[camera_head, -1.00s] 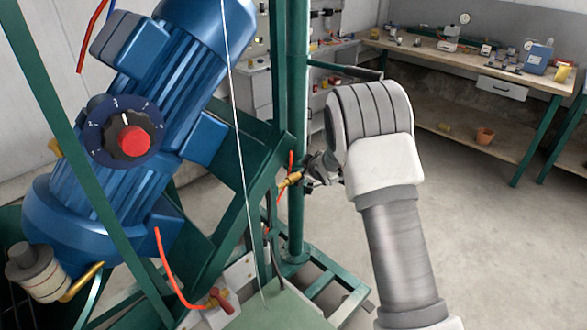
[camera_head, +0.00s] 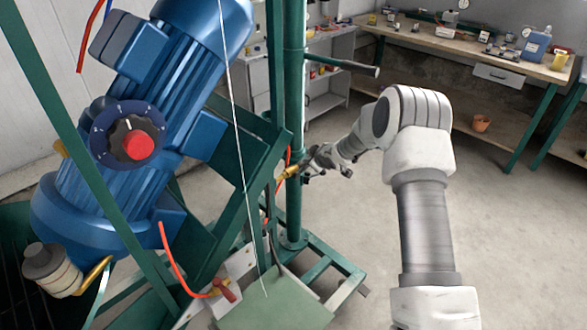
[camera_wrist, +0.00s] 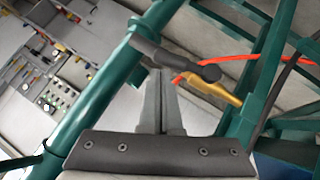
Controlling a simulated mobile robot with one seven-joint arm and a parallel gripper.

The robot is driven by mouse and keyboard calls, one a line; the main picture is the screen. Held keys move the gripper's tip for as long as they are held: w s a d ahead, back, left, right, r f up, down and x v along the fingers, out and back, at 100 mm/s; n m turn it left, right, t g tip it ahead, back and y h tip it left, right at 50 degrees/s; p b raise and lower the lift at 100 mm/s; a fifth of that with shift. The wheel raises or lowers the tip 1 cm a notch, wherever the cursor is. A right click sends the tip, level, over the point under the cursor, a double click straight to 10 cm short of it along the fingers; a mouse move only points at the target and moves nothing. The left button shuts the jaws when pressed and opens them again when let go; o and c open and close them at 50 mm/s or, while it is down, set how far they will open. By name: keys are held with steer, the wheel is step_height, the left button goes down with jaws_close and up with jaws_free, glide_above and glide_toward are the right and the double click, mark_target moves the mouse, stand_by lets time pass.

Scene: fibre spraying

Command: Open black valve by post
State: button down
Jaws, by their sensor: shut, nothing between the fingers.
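The black valve (camera_wrist: 180,60) shows in the wrist view as a dark T-shaped handle on a brass fitting (camera_wrist: 212,88), beside the green post (camera_wrist: 105,95). A red hose passes behind it. My gripper (camera_wrist: 160,75) is shut and empty, its fingertips close to the underside of the handle in the picture; I cannot tell if they touch. In the head view my gripper (camera_head: 308,165) is at the green post (camera_head: 293,110), just right of the brass fitting (camera_head: 288,173). The black handle is not clear there.
A blue motor with a red-centred dial (camera_head: 138,146) and slanted green frame bars fill the left. A red-handled valve (camera_head: 222,290) sits low at the front. A workbench (camera_head: 450,40) stands at the back.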

steer(key=shift+r, duration=0.15)
steer(key=shift+r+p, duration=0.5)
steer(key=shift+r, duration=0.15)
